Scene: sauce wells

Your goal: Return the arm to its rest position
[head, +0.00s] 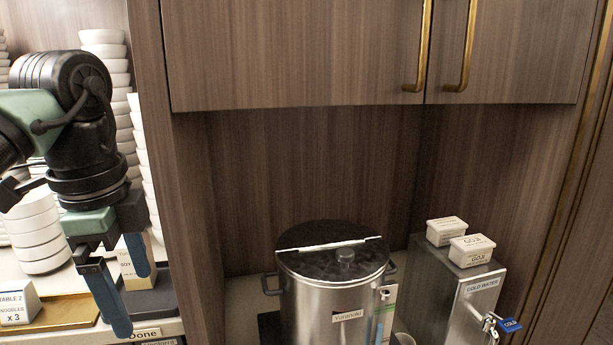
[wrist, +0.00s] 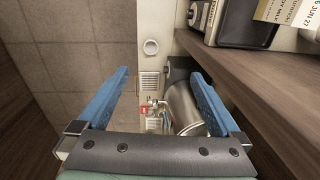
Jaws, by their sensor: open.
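My gripper (head: 128,288) hangs at the left of the head view, pointing down, in front of the shelf with stacked bowls. Its two blue fingers are apart. In the wrist view my gripper (wrist: 160,100) is open, with nothing between the fingertips except the distant floor and a metal cylinder below. My arm comes in from the left edge of the head view.
A steel pot (head: 335,295) labelled Yuranoki stands in the alcove. A cold water dispenser (head: 455,285) with two goji boxes (head: 472,250) on top is right of it. White bowls (head: 38,235) are stacked behind my arm. A wooden cabinet (head: 300,50) hangs above the alcove.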

